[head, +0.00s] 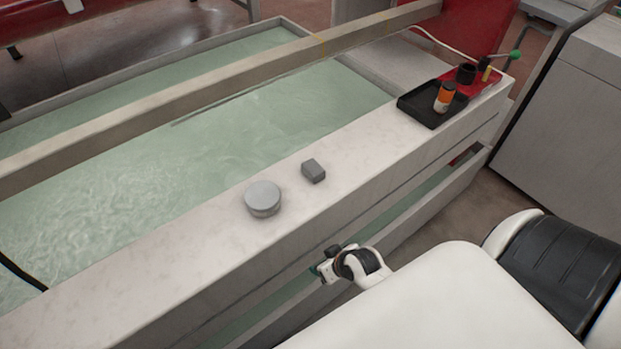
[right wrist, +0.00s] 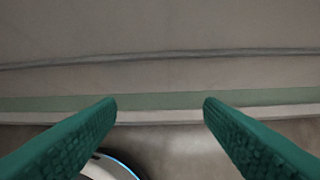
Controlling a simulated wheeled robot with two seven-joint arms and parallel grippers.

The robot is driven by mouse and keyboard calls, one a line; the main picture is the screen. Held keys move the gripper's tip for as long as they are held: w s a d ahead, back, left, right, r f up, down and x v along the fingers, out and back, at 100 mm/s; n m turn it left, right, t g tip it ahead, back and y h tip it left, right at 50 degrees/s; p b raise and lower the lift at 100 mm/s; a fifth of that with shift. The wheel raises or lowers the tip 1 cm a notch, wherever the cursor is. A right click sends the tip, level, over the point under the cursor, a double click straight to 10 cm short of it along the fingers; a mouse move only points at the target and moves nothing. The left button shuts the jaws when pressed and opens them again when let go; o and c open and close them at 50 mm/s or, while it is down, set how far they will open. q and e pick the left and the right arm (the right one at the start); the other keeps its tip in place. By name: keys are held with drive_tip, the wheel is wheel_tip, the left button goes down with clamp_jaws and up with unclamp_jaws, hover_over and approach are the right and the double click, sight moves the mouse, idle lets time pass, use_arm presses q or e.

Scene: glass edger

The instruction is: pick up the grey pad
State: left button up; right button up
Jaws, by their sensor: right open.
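The grey pad (head: 313,171) is a small dark grey block lying on the pale ledge (head: 150,275) of the water tank, near the middle of the head view. My right gripper (head: 318,270) is in front of the ledge and below its top, apart from the pad. In the right wrist view its two green fingers (right wrist: 160,105) are spread wide with nothing between them. The pad is not in the right wrist view. My left gripper is in neither view.
A round grey disc (head: 262,198) sits on the ledge just left of the pad. A black tray (head: 416,107) with an orange-and-white bottle (head: 444,97) is farther right. A long beam (head: 200,91) crosses above the greenish water. The ledge between pad and tray is clear.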

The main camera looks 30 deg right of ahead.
drive_tip(key=r+t+b, duration=0.1)
drive_tip(key=r, duration=0.4)
drive_tip(key=w+d+r+t+b, duration=0.1)
drive_tip(key=r+b, duration=0.1)
drive_tip(key=r, duration=0.3)
drive_tip(key=w+r+n+t+b, duration=0.1)
drive_tip(key=r, duration=0.4)
drive_tip(key=shift+d+r+y+b, duration=0.25)
drive_tip(key=shift+y+b, duration=0.05)
drive_tip(key=shift+b, duration=0.05)
drive_tip(key=m+t+h, duration=0.1)
drive_tip(key=t, duration=0.3)
approach(314, 168)
drive_tip(key=x, duration=0.4)
drive_tip(key=shift+w+d+f+b, duration=0.1)
drive_tip(key=shift+d+f+b, duration=0.1)
drive_tip(key=shift+b, duration=0.1)
drive_tip(key=shift+b+x, duration=0.65)
drive_tip(key=shift+x, duration=2.5)
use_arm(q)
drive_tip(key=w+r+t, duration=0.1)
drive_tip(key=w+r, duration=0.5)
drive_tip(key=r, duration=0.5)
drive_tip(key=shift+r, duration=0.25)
use_arm(e)
drive_tip(key=shift+a, duration=0.15)
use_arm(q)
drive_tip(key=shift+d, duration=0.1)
use_arm(e)
drive_tip(key=c, duration=1.1)
